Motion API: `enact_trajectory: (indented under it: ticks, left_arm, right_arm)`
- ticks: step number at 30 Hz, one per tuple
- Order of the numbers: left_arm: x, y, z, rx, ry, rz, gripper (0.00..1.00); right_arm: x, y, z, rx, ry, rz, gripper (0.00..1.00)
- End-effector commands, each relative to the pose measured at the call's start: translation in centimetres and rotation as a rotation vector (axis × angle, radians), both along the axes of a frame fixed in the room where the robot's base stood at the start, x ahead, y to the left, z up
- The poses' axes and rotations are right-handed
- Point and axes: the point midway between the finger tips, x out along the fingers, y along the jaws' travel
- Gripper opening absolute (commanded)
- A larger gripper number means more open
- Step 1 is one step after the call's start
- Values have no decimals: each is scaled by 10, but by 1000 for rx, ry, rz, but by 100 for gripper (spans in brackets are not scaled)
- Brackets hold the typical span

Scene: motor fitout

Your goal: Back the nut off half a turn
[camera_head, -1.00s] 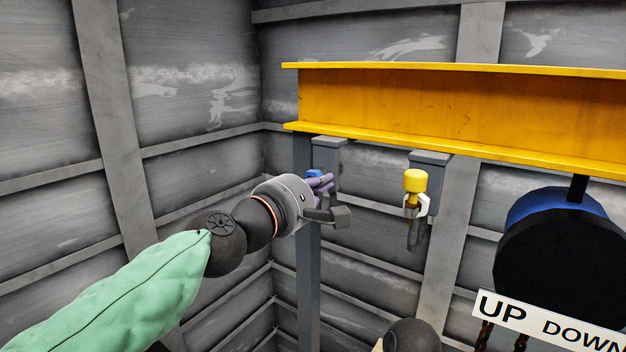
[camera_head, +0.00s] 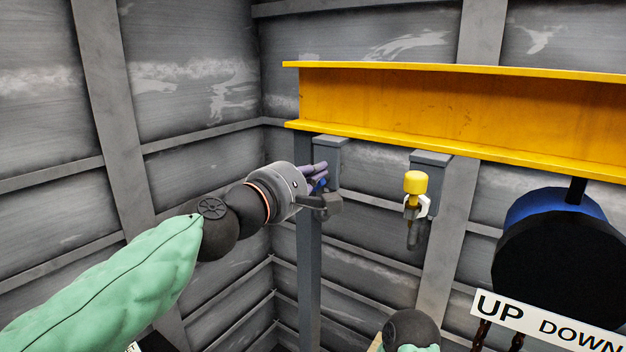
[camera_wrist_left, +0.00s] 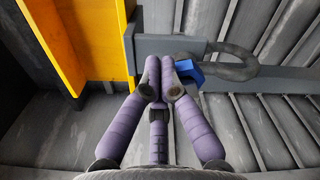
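My left gripper (camera_head: 316,172) has purple fingers and is at the left grey bracket (camera_head: 328,150) under the yellow beam. In the left wrist view its fingertips (camera_wrist_left: 161,68) are close together. A blue part (camera_wrist_left: 188,72), which may be the nut, shows just right of and behind them, against the bracket. In the head view the blue part (camera_head: 320,185) peeks out below the fingers. I cannot tell whether the fingers touch it, and a nut between them would be hidden. My right gripper is out of view.
The yellow beam (camera_head: 450,105) runs across above the gripper. A second bracket (camera_head: 430,160) to the right carries a yellow-topped part (camera_head: 415,183). A dark round drum (camera_head: 560,245) and an UP/DOWN sign (camera_head: 545,322) are at right. A dark looped part (camera_wrist_left: 235,62) lies beside the blue part.

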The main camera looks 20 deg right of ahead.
Motion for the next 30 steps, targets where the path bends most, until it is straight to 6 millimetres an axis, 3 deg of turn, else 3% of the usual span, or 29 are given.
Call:
enact_trajectory:
  ticks: [21, 30]
  left_arm:
    - [-3, -2, 8, 0, 0, 0, 0]
    - [-18, 18, 7, 0, -1, 1, 0]
  right_arm:
    - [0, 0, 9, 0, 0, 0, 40]
    - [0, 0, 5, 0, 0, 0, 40]
